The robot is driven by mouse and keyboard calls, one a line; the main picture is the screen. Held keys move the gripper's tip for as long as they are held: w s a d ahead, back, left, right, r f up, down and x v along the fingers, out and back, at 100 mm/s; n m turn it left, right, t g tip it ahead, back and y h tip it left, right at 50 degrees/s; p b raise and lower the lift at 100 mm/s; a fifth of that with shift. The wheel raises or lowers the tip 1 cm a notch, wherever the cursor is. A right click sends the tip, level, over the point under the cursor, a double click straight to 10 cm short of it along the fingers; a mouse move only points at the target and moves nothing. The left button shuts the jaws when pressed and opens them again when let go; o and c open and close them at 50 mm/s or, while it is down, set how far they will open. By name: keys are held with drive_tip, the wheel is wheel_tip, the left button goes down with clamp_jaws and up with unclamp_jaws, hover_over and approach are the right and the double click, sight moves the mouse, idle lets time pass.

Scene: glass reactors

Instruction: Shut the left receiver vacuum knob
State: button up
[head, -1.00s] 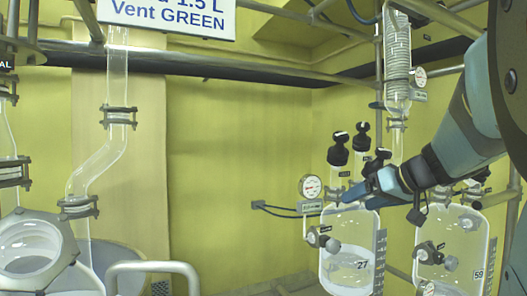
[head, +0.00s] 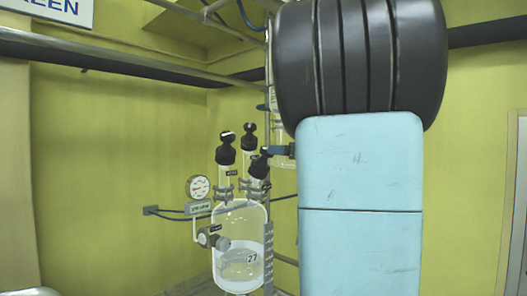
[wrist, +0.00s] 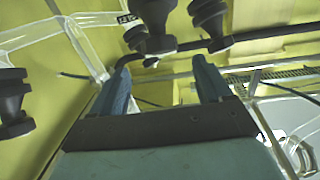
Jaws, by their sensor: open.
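The left receiver (head: 240,245) is a glass vessel marked 27, part filled with clear liquid. Black knobs stand on its top: a left one (head: 226,150), a back one (head: 249,138) and a tilted right one (head: 259,164). Their small labels are too small to read, so I cannot tell which is the vacuum knob. My gripper (wrist: 161,66) is open in the wrist view, with a black knob (wrist: 150,35) ahead of and between its blue fingers. I cannot tell whether they touch it. In the head view, a blue fingertip shows just right of the right knob; my arm hides the rest.
A pressure gauge (head: 199,187) and a black side valve (head: 208,238) are on the receiver's left. More black knobs show in the wrist view at upper right (wrist: 210,20) and far left (wrist: 14,103). Metal rails run overhead.

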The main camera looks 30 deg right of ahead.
sight(265, 150)
drive_tip(key=x, duration=0.9)
drive_tip(key=shift+c, duration=0.3)
drive_tip(key=shift+a, duration=0.1)
drive_tip(key=c, duration=0.9)
